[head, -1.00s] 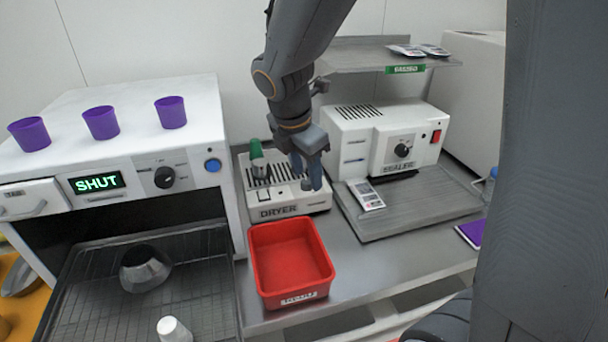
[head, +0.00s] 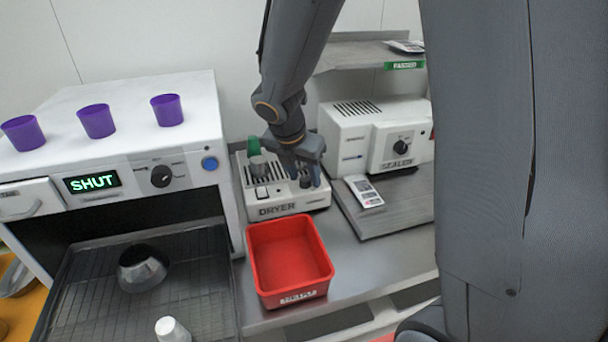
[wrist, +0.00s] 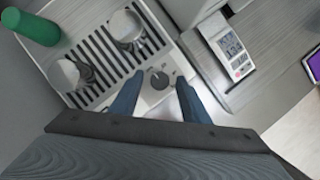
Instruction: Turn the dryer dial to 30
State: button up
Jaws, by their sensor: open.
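The white dryer (head: 268,208) stands on the steel counter, with its name label on the front and a slotted top. In the wrist view its dark round dial (wrist: 160,80) sits on a light panel with small markings too small to read. My gripper (head: 303,184) is over the right part of the dryer. In the wrist view my gripper (wrist: 158,95) is open, with one blue finger on each side of the dial. I cannot tell whether the fingers touch it. The arm hides part of the dryer in the head view.
A green-topped item (head: 254,147) and metal cups (wrist: 75,72) are on the dryer. A red bin (head: 290,262) is in front. A white sterilizer (head: 120,120) with purple cups stands at left.

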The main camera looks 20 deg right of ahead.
jog(key=shift+c, duration=0.3)
jog(key=c, duration=1)
jog(key=shift+o, duration=0.2)
